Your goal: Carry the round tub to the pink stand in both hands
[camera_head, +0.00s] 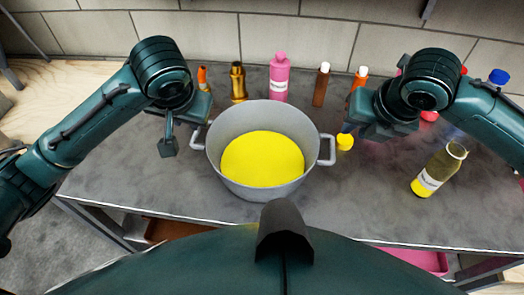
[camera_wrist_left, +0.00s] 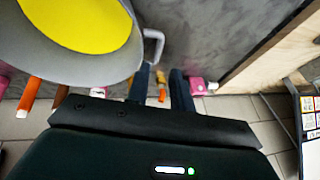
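The round tub (camera_head: 225,140) is a grey pot with two side handles and a yellow inside, standing upright on the dark table. My left gripper (camera_head: 184,134) is open beside its left handle (camera_head: 197,133). In the left wrist view the two fingers (camera_wrist_left: 161,76) are apart, and the handle (camera_wrist_left: 154,45) lies just beyond their tips, not visibly gripped. My right gripper (camera_head: 362,128) is to the right of the right handle (camera_head: 328,150), apart from it; its fingers are unclear. A pink surface (camera_head: 425,261) shows below the table's front edge; I cannot tell whether it is the pink stand.
Behind the tub stand a pink bottle (camera_head: 279,78), a gold bottle (camera_head: 238,83) and a brown bottle (camera_head: 321,85). A yellow-filled bottle (camera_head: 438,170) stands at right. The table's front left is clear.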

